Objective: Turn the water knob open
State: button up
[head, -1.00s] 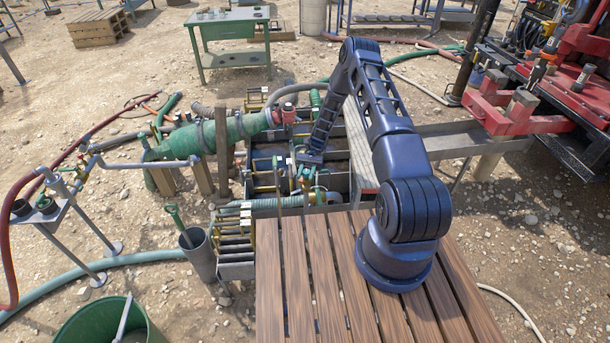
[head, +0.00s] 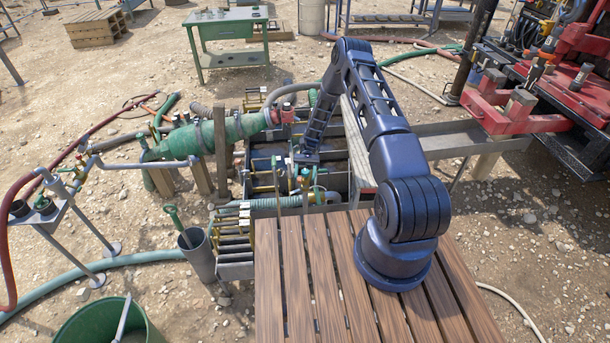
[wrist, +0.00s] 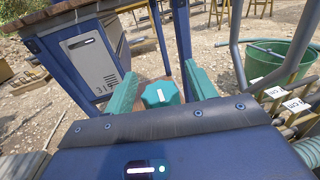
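The water knob (wrist: 160,94) is a teal, many-sided cap near the middle of the wrist view. My gripper (wrist: 162,88) has two green fingers, one left and one right of the knob. The fingers are apart, with a visible gap on each side of the knob, so no grip on it shows. The lower edge of the knob is hidden behind my gripper's dark body. In the head view my arm reaches down over the tank (head: 340,186) and its pipework. The fingers and the knob are too small and covered there to tell apart.
Grey pipes (wrist: 235,45) and brass-coloured rails (wrist: 292,92) stand close on the right in the wrist view. A wooden deck (head: 290,290) lies in front of the tank. A green hopper-like pipe (head: 235,128) is left of my arm. A green bucket (wrist: 283,62) is farther off.

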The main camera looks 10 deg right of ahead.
jog(key=shift+w, duration=0.1)
jog(key=v, duration=1)
jog(key=shift+w, duration=0.35)
jog(key=d+r+t+h, duration=0.1)
jog(key=d+r+t, duration=0.15)
jog(key=r, duration=0.85)
jog(key=d+r+t, duration=0.1)
jog(key=r+t, duration=0.2)
jog(key=r, duration=0.7)
jog(key=s+d+r+n+t+h, duration=0.1)
jog(key=s+d+r+t, duration=0.15)
jog(key=r, duration=0.65)
jog(key=s+d+r+t, duration=0.15)
jog(key=s+r, duration=0.25)
jog(key=r, duration=0.4)
jog(key=s+d+r+t+h, duration=0.1)
jog(key=s+d+r+t, duration=0.15)
jog(key=s+r, duration=0.4)
jog(key=s+d+r+t, duration=0.1)
jog(key=s+r+t, duration=0.3)
jog(key=s+r, duration=0.25)
jog(key=s+d+t, duration=0.2)
jog(key=s+t, duration=0.1)
jog(key=s, duration=0.4)
jog(key=s+d+r+n+t, duration=0.1)
jog(key=s+d+t, duration=0.1)
jog(key=s, duration=0.6)
jog(key=shift+t+h, duration=0.4)
jog(key=shift+t, duration=0.2)
